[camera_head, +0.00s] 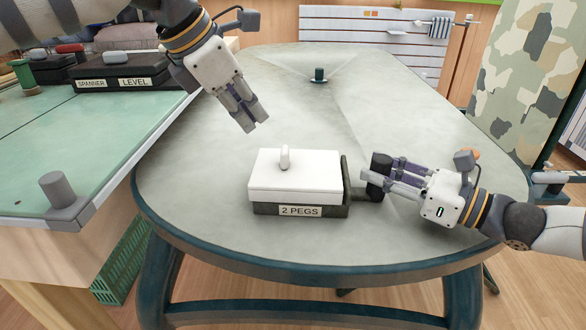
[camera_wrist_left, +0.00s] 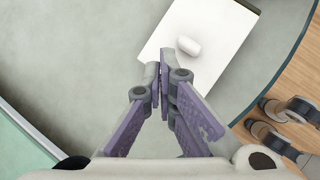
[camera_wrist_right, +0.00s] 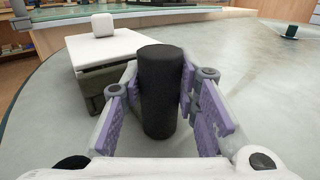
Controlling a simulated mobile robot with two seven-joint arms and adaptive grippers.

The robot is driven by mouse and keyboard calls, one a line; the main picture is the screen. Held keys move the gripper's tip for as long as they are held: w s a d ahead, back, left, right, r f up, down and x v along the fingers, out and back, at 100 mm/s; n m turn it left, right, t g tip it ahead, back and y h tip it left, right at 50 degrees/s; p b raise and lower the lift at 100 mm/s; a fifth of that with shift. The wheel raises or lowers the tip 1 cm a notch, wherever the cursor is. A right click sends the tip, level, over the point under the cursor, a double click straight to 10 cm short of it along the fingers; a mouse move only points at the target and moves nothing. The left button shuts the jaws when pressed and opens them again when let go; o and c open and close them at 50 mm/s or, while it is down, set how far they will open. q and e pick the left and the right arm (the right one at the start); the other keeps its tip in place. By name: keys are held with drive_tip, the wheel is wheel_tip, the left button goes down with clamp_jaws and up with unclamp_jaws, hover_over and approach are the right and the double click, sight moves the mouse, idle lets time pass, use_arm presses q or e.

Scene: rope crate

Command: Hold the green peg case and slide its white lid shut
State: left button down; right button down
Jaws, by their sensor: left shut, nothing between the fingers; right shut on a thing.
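The dark grey-green peg case (camera_head: 262,209), labelled "2 PEGS", sits on the table. Its white lid (camera_head: 315,178) with a small upright knob (camera_head: 285,158) lies over most of it. A dark strip of the case shows past the lid's right end. My right gripper (camera_head: 376,178) is shut on the case's black handle (camera_wrist_right: 160,92), at the right of the case. My left gripper (camera_head: 256,122) is shut and empty, above the table behind and left of the lid. In the left wrist view, the lid (camera_wrist_left: 225,40) and knob (camera_wrist_left: 188,46) lie beyond the fingertips.
The grey oval table (camera_head: 200,160) is clear around the case. A small dark green object (camera_head: 319,75) stands at the far side. At left, a green-topped bench (camera_head: 60,140) carries a grey knob (camera_head: 58,190) and a dark case labelled "SPANNER" and "LEVEL" (camera_head: 160,75).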

sight(259, 164)
drive_tip(key=shift+f, duration=0.1)
use_arm(q)
wheel_tip(259, 164, down, 7)
drive_tip(key=m, duration=0.6)
drive_tip(key=shift+f+m, duration=0.15)
drive_tip(key=shift+m, duration=0.25)
drive_tip(key=shift+f, duration=0.25)
drive_tip(key=shift+s+f, duration=0.15)
drive_tip(key=shift+f, duration=0.05)
idle(0.4)
drive_tip(key=shift+d, duration=0.15)
